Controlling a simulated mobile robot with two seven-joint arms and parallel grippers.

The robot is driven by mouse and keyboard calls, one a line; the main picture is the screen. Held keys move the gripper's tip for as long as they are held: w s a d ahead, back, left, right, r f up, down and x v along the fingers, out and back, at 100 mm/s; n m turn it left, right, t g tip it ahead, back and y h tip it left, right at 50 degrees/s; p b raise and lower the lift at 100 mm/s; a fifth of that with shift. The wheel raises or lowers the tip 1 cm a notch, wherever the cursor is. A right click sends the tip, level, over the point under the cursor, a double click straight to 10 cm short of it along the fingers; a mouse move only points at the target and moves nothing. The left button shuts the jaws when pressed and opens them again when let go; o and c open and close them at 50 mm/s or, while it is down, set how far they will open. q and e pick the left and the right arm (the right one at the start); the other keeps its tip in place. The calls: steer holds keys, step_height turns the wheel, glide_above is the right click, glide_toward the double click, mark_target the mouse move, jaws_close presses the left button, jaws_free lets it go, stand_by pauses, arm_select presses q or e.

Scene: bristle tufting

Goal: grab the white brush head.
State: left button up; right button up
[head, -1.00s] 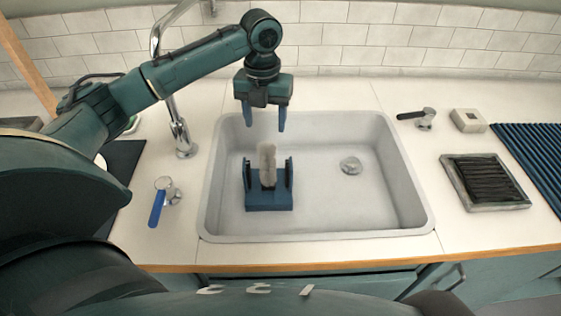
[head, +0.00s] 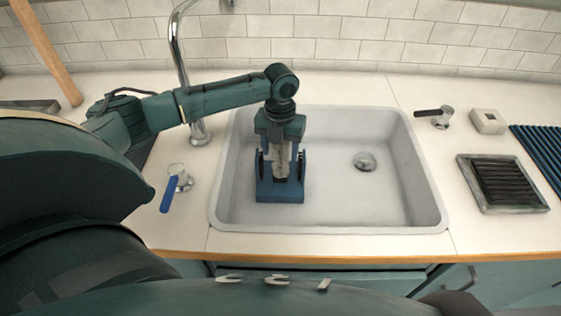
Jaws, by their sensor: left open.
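The white brush head (head: 280,168) stands upright in a blue holder (head: 280,194) in the left part of the sink. The jaws are open. The upper part of the brush head is partly hidden by the gripper, and I cannot tell whether a finger touches it. My right gripper is not in view.
The white sink (head: 335,208) has free room on the right, with a drain (head: 365,162). A chrome faucet (head: 199,133) rises at the sink's back left. A dark ribbed tray (head: 502,183) lies to the right.

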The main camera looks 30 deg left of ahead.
arm_select(q)
steer(key=shift+c, duration=0.5)
jaws_close()
